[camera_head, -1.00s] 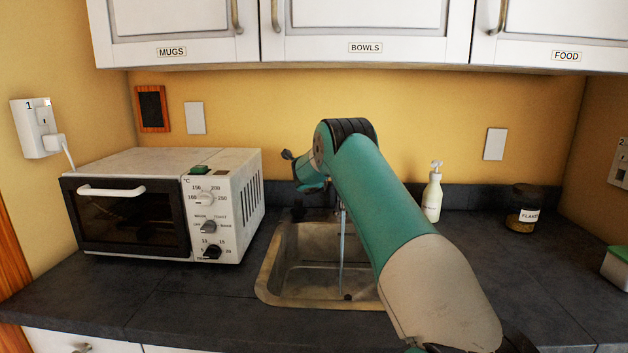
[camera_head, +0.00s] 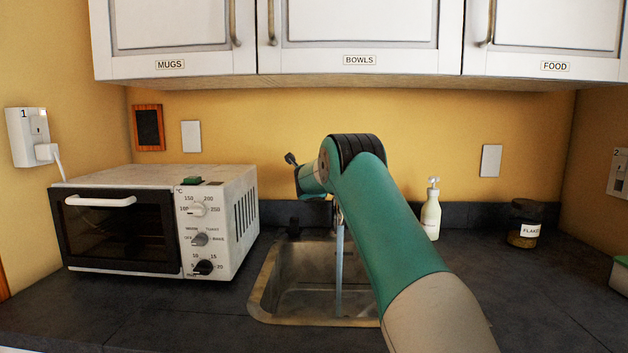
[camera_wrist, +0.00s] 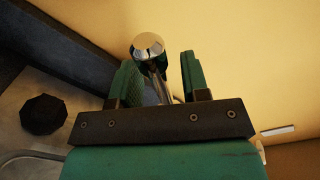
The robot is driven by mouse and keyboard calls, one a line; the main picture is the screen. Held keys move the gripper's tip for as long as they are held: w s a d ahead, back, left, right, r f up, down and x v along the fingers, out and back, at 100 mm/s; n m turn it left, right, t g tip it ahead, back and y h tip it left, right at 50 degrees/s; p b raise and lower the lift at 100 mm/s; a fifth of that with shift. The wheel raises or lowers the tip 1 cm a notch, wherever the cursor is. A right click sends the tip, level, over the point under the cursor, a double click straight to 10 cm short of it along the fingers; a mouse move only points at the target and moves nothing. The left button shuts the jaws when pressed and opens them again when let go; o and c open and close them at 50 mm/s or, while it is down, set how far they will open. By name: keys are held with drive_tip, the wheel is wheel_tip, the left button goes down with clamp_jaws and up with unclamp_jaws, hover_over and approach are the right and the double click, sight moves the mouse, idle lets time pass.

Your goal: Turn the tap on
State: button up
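The sink (camera_head: 262,305) is set in the dark counter, right of the oven. A thin pale-blue stream like running water (camera_head: 339,270) falls into it. My arm hides most of the tap in the head view. In the wrist view the tap's round chrome end (camera_wrist: 148,46) and its stem lie between and beyond the fingers of my gripper (camera_wrist: 158,62). The two green fingers stand apart, so my gripper is open. I cannot tell whether a finger touches the tap. A black faceted piece (camera_wrist: 45,114) lies at the left of the wrist view.
A white oven (camera_head: 120,225) stands left of the sink. A soap bottle (camera_head: 431,212) and a dark-lidded jar (camera_head: 524,225) stand to the right at the back. White cupboards (camera_head: 360,72) hang above. The front counter is clear.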

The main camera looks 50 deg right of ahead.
drive_tip(key=f+b+v, duration=0.1)
drive_tip(key=b+v, duration=0.4)
drive_tip(key=v, duration=1.2)
drive_tip(key=shift+s+r, duration=0.25)
drive_tip(key=shift+r, duration=0.2)
drive_tip(key=shift+a, duration=0.15)
drive_tip(key=s+a+f+n+g+y+p, duration=0.1)
drive_tip(key=s+a+n+y+p, duration=0.2)
drive_tip(key=a+n, duration=0.55)
drive_tip(key=s+a+f+n+g+y+p, duration=0.15)
drive_tip(key=a+n+y, duration=0.45)
drive_tip(key=a, duration=0.6)
drive_tip(key=s+a+n+g+y+p, duration=0.1)
drive_tip(key=s+a+n+y, duration=0.3)
drive_tip(key=a+n, duration=0.45)
drive_tip(key=s+a+n+g+y+p, duration=0.2)
drive_tip(key=s+a+n+g, duration=0.2)
drive_tip(key=s+a+n, duration=0.4)
drive_tip(key=s+a+n+g+y+p, duration=0.2)
drive_tip(key=s+a+n+g, duration=0.2)
drive_tip(key=s+a+n, duration=0.4)
drive_tip(key=s+n, duration=0.2)
drive_tip(key=s, duration=0.5)
drive_tip(key=shift+s+n, duration=0.3)
